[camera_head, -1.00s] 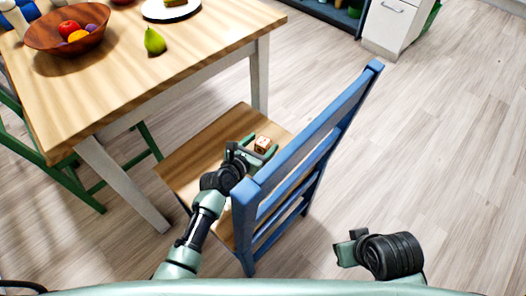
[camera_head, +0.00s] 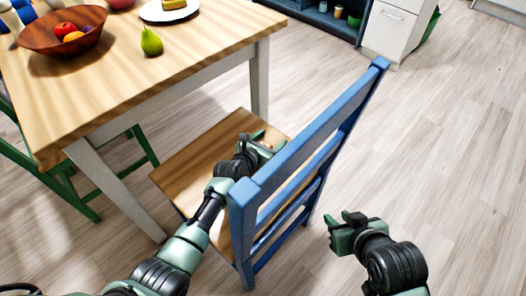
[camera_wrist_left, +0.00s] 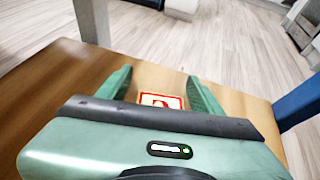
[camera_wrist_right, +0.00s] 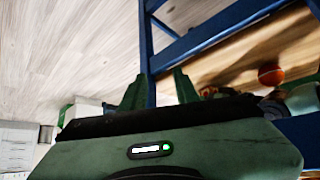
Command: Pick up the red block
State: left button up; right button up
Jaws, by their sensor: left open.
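The block (camera_wrist_left: 160,101) lies on the wooden chair seat (camera_head: 200,160). It shows a pale face with a red border and a red mark in the left wrist view. My left gripper (camera_wrist_left: 158,78) is open, with one finger on each side of the block; its lower part is hidden behind the gripper body. In the head view my left gripper (camera_head: 266,140) is low over the seat beside the chair's backrest and mostly hides the block. My right gripper (camera_head: 345,222) is open and empty, to the right of the chair above the floor.
The blue chair backrest (camera_head: 318,130) stands close to the right of my left gripper. A wooden table (camera_head: 100,90) at upper left holds a fruit bowl (camera_head: 30,35), a pear (camera_head: 151,42) and a plate (camera_head: 150,12). The floor at right is clear.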

pick_arm(q)
jog(key=shift+c, duration=0.3)
grip_shut()
